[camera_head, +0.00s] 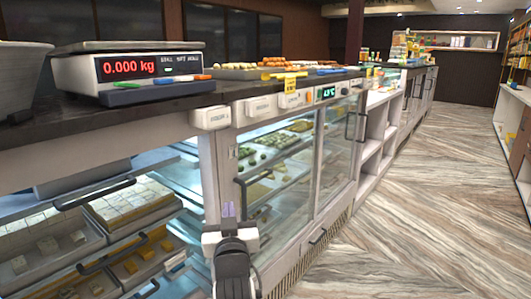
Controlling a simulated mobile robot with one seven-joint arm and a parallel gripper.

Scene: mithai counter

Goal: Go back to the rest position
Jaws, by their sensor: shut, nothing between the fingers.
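My gripper (229,210) shows at the bottom middle, in front of the glass display counter (207,165). Its fingers point up and away from the camera and look shut and empty. My dark wrist and a white part show below the fingers. The gripper stands before the upright between the open shelf section at left and the glass doors (285,180). I cannot tell how close it is to the counter.
A scale (130,68) reading 0.000 kg stands on the dark counter top (60,124), beside a grey bin (22,80). Trays of sweets (140,205) fill the lower left, with black handles jutting out. The wood-patterned floor (420,200) at right is clear.

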